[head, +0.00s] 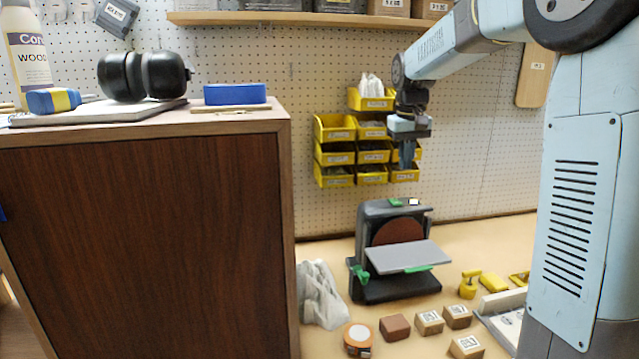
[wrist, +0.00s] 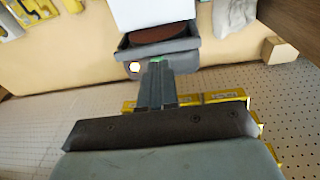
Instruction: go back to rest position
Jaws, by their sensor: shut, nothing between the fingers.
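My gripper (head: 406,160) hangs pointing down at the end of my pale blue arm in the head view, in front of the yellow bins and above the disc sander. In the wrist view my gripper (wrist: 156,68) has its fingers together with nothing between them. The disc sander (head: 400,255) stands on the bench below, apart from the fingers. It also shows in the wrist view (wrist: 185,60), beyond the fingertips.
The dark wooden cabinet (head: 150,230) stands at the left, with black ear muffs (head: 143,75) and a blue block (head: 235,94) on top. Yellow bins (head: 335,128) hang on the pegboard. Several wooden blocks (head: 429,322), a tape measure (head: 358,338) and a white cloth (head: 320,295) lie on the bench.

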